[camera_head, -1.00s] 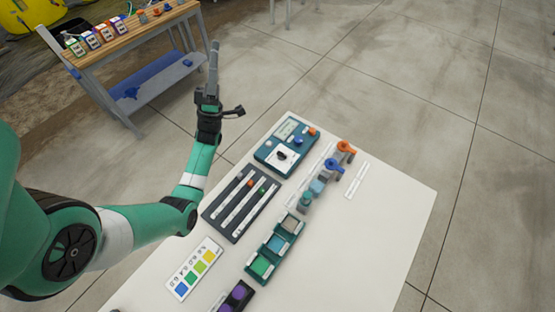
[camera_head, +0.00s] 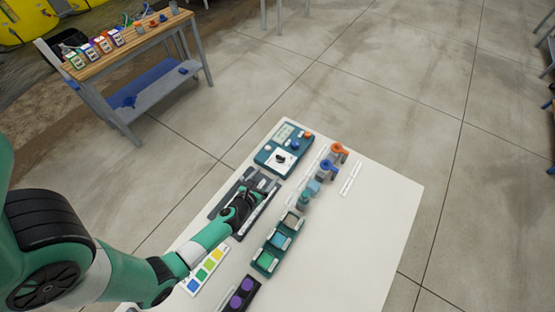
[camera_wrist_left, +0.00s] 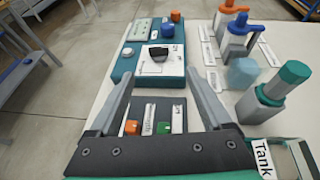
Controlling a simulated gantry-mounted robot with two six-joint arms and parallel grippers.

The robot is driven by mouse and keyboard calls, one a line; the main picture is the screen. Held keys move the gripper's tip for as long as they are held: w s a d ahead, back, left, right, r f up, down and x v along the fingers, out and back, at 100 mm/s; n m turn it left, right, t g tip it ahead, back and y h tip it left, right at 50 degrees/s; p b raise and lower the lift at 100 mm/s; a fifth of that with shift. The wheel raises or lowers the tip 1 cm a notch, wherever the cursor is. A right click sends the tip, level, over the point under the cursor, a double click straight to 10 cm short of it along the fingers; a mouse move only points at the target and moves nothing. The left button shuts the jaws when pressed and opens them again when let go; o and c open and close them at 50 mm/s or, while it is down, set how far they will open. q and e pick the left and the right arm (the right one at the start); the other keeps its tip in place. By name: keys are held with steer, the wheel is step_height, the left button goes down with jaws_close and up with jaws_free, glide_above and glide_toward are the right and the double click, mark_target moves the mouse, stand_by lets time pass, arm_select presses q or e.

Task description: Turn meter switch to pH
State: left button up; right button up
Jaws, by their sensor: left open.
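The meter (camera_head: 269,162) is a teal box at the far end of the white table. It has a pale display (camera_head: 284,133), and a black switch knob (camera_head: 281,159) on a white plate. In the left wrist view the black knob (camera_wrist_left: 158,53) stands on the white plate ahead of the fingers; its pointer setting and the labels are too small to read. My left gripper (camera_head: 258,190) is over the dark probe tray, short of the meter. In the left wrist view my left gripper (camera_wrist_left: 158,78) is open and empty, fingers spread toward the meter. My right gripper is not in view.
The dark tray (camera_head: 217,209) with pens lies below my gripper. Blue (camera_head: 327,165) and orange (camera_head: 338,149) handled valves and a teal-capped cylinder (camera_wrist_left: 292,78) stand to the right. A teal holder (camera_head: 266,261) is nearer. The table's right side is clear.

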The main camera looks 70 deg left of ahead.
mark_target(280, 158)
arm_select(q)
steer(key=b+x, duration=0.2)
steer(key=x, duration=0.3)
steer(key=b+x, duration=0.3)
steer(key=x, duration=0.3)
steer(key=shift+s+a+f, duration=0.1)
steer(key=shift+a+f, duration=0.05)
steer(key=shift+f, duration=0.1)
steer(key=shift+a, duration=0.15)
